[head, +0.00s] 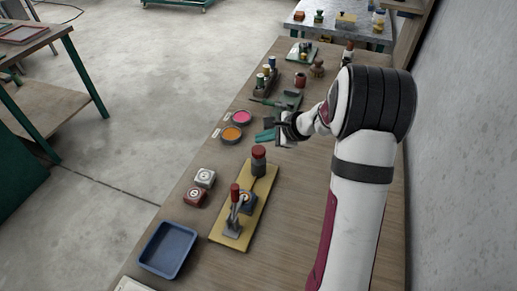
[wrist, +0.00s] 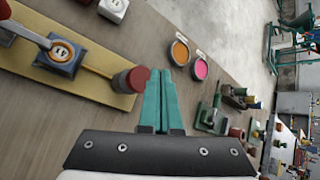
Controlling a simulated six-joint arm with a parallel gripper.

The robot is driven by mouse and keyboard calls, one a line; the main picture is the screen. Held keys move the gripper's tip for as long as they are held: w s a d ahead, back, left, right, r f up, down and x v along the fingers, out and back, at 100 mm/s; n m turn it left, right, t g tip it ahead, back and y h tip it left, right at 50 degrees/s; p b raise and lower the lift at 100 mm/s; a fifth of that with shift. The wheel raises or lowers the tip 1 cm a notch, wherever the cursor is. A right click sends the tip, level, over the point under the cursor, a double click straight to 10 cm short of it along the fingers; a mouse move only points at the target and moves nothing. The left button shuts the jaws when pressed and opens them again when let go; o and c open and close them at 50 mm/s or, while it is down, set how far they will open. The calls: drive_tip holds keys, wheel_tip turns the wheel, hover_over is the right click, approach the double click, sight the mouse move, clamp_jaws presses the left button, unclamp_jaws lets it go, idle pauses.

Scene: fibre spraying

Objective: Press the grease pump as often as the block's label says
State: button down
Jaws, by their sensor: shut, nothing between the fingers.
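A yellow board (head: 226,232) on the bench carries a dark cylinder with a red cap (head: 259,153), a small blue block (head: 247,202) and a grey lever with a red grip (head: 235,193). I take the capped cylinder to be the grease pump. A yellow strip links it to the blue block, whose round orange-and-white label (wrist: 62,51) faces up in the wrist view. Its mark is turned and too small to read surely. My gripper (wrist: 160,85) has teal fingers, shut and empty. They are apart from the red cap (wrist: 138,78), to its right in the wrist view.
A white block (head: 205,177) and a red block (head: 195,196) with round labels stand left of the board. A blue tray (head: 168,250) lies nearer. Orange (head: 232,134) and pink (head: 241,117) pots and a green tool stand (head: 278,104) lie beyond. A wall borders the right.

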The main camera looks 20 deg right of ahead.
sight(262, 151)
drive_tip(key=shift+r, duration=1.9)
idle(1.0)
wheel_tip(262, 151, up, 4)
drive_tip(key=shift+f, duration=0.1)
drive_tip(key=shift+f, duration=4.45)
drive_tip(key=shift+f, duration=0.4)
